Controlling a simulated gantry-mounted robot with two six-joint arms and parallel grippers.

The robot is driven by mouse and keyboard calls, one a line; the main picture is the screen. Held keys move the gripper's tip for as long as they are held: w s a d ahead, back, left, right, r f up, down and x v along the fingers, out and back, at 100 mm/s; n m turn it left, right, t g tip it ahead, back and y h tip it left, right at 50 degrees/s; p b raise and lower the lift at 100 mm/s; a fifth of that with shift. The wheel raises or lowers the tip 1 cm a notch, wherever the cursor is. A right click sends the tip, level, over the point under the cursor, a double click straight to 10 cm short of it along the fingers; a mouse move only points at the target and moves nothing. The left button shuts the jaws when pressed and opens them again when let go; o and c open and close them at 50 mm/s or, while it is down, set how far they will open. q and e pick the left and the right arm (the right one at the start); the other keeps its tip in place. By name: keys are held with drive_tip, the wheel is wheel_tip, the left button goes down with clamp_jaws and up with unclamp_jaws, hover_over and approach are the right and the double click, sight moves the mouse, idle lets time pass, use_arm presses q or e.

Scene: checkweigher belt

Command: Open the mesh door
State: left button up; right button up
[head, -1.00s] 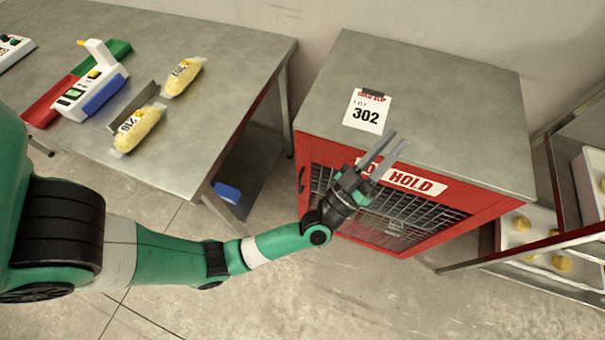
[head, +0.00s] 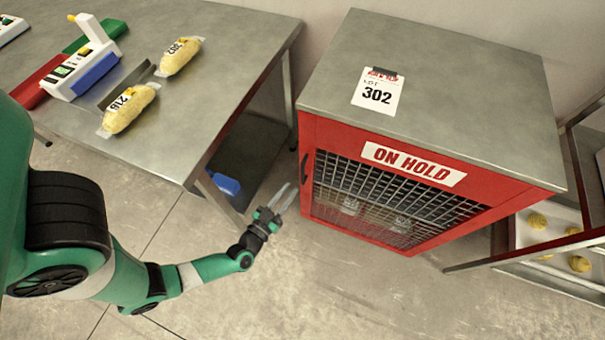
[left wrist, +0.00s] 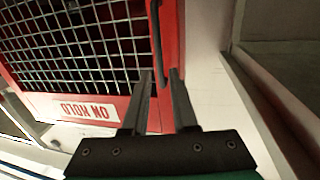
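The mesh door (head: 385,205) is a red frame with grey wire mesh on the front of a red cabinet, and it looks shut. Its dark handle (head: 304,168) is on the left edge of the door. In the left wrist view the mesh door (left wrist: 75,45) is upside down, with the handle (left wrist: 157,40) just beyond my fingertips. My left gripper (head: 281,196) is open and empty, in front of the door's left edge, a little below the handle in the picture. In the left wrist view my left gripper (left wrist: 160,75) has its fingers apart. My right gripper is not in view.
A steel table (head: 185,120) at the left holds two yellow bags, one (head: 128,108) nearer, and a white device (head: 88,65). A blue object (head: 225,184) is under it. A rack with trays (head: 545,240) stands at the right. A lot 302 slip (head: 377,92) lies on the cabinet top.

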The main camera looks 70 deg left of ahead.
sight(302, 175)
use_arm(q)
drive_tip(key=b+x, duration=0.2)
drive_tip(key=x, duration=0.6)
drive_tip(key=shift+w+a, duration=0.1)
drive_tip(key=shift+w, duration=0.05)
clamp_jaws()
idle(1.0)
